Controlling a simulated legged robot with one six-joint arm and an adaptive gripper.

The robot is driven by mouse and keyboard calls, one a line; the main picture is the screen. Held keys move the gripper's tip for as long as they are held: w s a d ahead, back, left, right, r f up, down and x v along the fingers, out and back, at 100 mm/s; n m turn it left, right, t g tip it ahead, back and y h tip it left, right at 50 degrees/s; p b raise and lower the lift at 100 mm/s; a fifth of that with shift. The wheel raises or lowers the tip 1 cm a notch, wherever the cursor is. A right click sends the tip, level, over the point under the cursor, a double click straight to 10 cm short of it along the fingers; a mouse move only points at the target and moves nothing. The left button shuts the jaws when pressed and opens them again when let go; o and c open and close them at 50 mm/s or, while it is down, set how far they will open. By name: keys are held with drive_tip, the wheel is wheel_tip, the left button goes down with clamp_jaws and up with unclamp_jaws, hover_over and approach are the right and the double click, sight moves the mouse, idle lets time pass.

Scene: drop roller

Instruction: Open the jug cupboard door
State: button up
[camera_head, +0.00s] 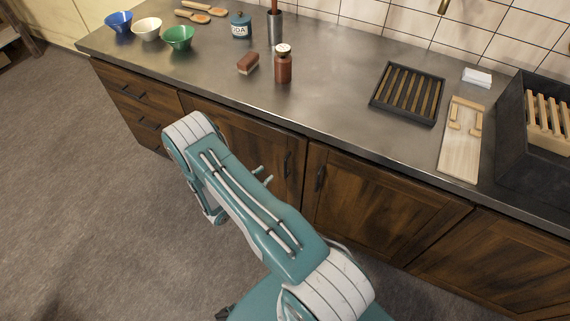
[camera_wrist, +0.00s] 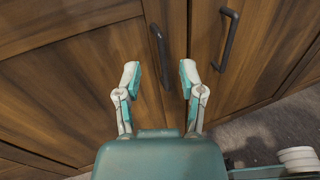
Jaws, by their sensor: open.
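Two closed brown wooden cupboard doors stand side by side under the counter, a left door (camera_head: 245,135) and a right door (camera_head: 375,205). No label shows which is the jug cupboard. The left door's dark bar handle (camera_wrist: 158,50) is upright near the seam, and it also shows in the head view (camera_head: 287,164). The right door's handle (camera_wrist: 228,38) is just across the seam. My gripper (camera_wrist: 159,74) is open and empty. In the wrist view its fingertips lie either side of the left handle's lower end; contact cannot be told. My arm mostly hides it in the head view.
The grey counter (camera_head: 330,120) above holds bowls (camera_head: 147,29), a soda jar (camera_head: 240,25), a brown shaker (camera_head: 283,66), a brush (camera_head: 248,63), a dark slatted rack (camera_head: 408,94) and a pale board (camera_head: 460,140). The floor (camera_head: 90,210) to the left is clear.

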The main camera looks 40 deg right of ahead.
drive_tip(key=n+t, duration=0.2)
approach(285, 164)
drive_tip(key=x, duration=1)
drive_tip(key=shift+w+d+f, duration=0.2)
drive_tip(key=shift+d+f, duration=0.05)
drive_tip(key=shift+f, duration=0.15)
clamp_jaws()
